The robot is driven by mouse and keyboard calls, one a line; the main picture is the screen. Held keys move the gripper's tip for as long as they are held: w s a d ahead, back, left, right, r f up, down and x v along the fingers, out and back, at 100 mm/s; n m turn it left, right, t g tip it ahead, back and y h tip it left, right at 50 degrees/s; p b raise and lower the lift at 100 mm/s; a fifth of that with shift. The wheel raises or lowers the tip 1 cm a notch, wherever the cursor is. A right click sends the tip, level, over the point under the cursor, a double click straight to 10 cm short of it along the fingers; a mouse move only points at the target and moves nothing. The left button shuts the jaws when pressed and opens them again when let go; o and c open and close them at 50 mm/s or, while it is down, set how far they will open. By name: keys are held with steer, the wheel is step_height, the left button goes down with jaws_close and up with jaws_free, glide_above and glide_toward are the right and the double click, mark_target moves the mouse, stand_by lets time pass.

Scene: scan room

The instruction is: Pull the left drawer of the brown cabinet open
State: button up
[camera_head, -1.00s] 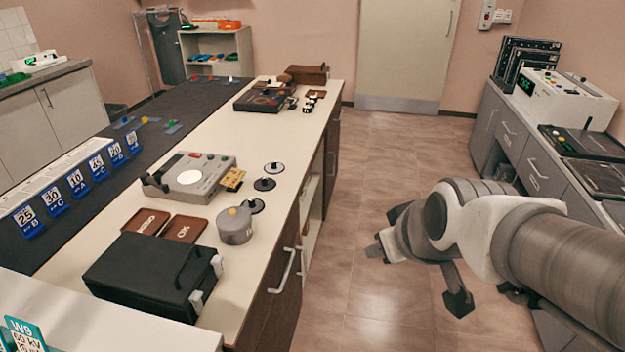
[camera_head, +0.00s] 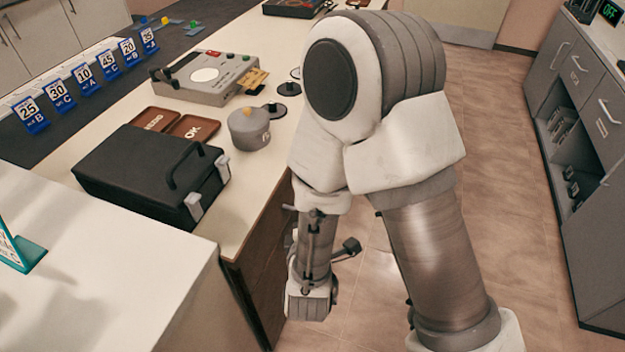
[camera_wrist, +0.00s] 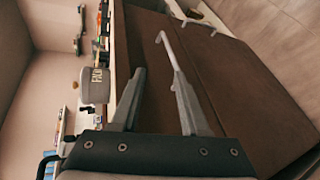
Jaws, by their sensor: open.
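The brown cabinet (camera_head: 262,270) stands under the pale worktop. My arm hides most of its front in the head view. In the wrist view its dark brown front (camera_wrist: 235,85) fills the right side, with a seam across it. A pale bar handle (camera_wrist: 166,46) on this front lies just beyond my gripper, close to the right finger's tip. The drawer front appears shut. My gripper (camera_wrist: 158,76) is open, its two fingers pointing toward the front, with nothing clearly between them. I cannot tell whether the right finger touches the handle. In the head view the fingertips are not clear.
A black case (camera_head: 140,178), a grey round pot (camera_head: 248,128) and a grey device (camera_head: 205,78) stand on the worktop above. A white counter (camera_head: 120,280) is at the near left. Grey cabinets (camera_head: 590,120) line the right side. Tiled floor (camera_head: 510,230) between is clear.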

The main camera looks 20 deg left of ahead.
steer(key=s+f+n+t+b, duration=0.1)
steer(key=s+f+n+b, duration=0.1)
steer(key=s+f+n, duration=0.25)
steer(key=b+x, duration=0.1)
steer(key=x, duration=1.1)
steer(key=r+b+x, duration=0.1)
steer(key=x, duration=0.5)
steer(key=shift+a+b, duration=0.15)
steer(key=shift+b, duration=0.15)
steer(key=shift+c, duration=0.3)
jaws_close()
